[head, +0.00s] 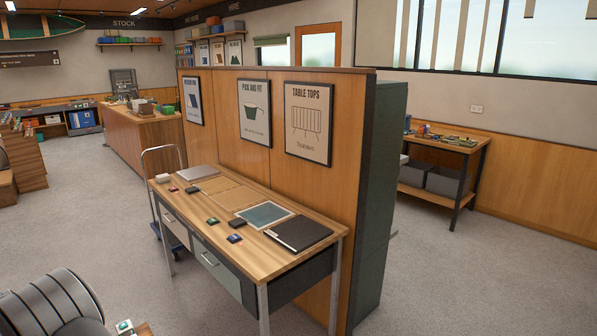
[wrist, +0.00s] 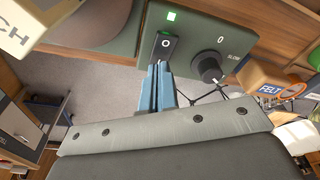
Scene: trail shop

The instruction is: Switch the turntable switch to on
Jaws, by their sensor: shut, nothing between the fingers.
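In the wrist view, a grey-green panel carries the black turntable switch (wrist: 164,47), marked with an O. A small square light (wrist: 173,16) beside it is bright green. A black knob (wrist: 210,70) sits to the right, near a 0 and the word SLOW. My gripper (wrist: 158,68) has its blue fingers shut together and empty, with the tips right at the near end of the switch. The tips hide part of that end. I cannot tell whether they touch it or which way the rocker is tilted. The switch does not show clearly in the head view.
In the wrist view, a FELT sign (wrist: 270,89) and other goods crowd the right side. A lettered pale block (wrist: 15,35) is at the upper left.

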